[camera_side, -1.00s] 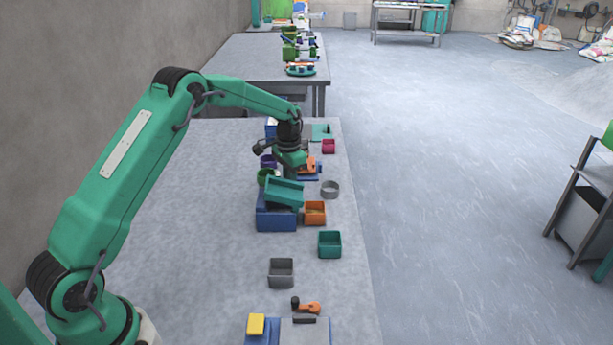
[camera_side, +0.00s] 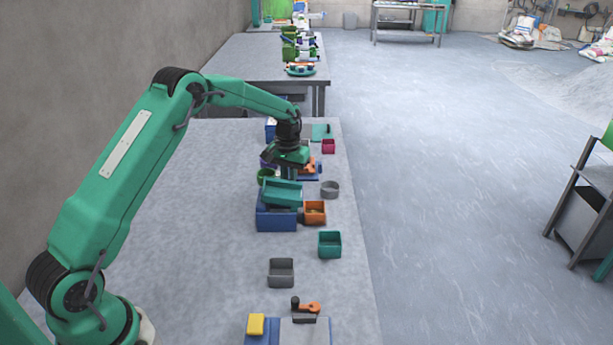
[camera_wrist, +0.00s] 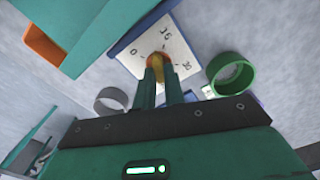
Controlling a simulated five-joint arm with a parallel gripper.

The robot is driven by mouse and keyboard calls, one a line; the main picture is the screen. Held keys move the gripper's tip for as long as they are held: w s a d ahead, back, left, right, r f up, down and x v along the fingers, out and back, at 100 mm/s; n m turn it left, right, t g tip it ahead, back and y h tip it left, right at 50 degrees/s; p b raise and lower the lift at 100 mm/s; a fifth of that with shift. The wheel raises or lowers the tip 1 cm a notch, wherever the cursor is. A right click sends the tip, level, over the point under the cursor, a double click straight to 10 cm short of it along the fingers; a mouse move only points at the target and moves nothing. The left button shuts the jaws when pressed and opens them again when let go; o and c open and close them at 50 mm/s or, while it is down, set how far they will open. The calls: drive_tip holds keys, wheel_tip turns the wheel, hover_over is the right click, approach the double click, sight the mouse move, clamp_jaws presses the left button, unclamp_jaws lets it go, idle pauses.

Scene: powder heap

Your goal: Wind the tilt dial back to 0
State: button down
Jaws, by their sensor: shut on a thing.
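In the wrist view, a white dial plate (camera_wrist: 180,45) carries a 0 at its left and other number marks round to the right. An orange-yellow knob (camera_wrist: 158,62) sits in its middle. My gripper (camera_wrist: 162,72) is shut on the knob, and its fingers hide part of it, so I cannot tell exactly which mark it points to. In the side view my gripper (camera_side: 289,172) is down just behind the green tray (camera_side: 283,194), which rests nearly level over a blue block (camera_side: 276,220). The dial is hidden there.
An orange bin (camera_side: 315,212) with some contents stands right of the blue block. A grey ring (camera_side: 330,189), a green round cup (camera_side: 265,176) and a teal bin (camera_side: 329,244) are close by. The table's left side is clear.

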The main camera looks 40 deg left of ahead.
drive_tip(key=n, duration=0.5)
drive_tip(key=shift+a+n, duration=0.1)
drive_tip(key=shift+n, duration=0.2)
drive_tip(key=n, duration=0.5)
drive_tip(key=shift+s, duration=0.2)
drive_tip(key=c, duration=1.5)
unclamp_jaws()
drive_tip(key=shift+r, duration=0.15)
drive_tip(key=shift+r, duration=3.8)
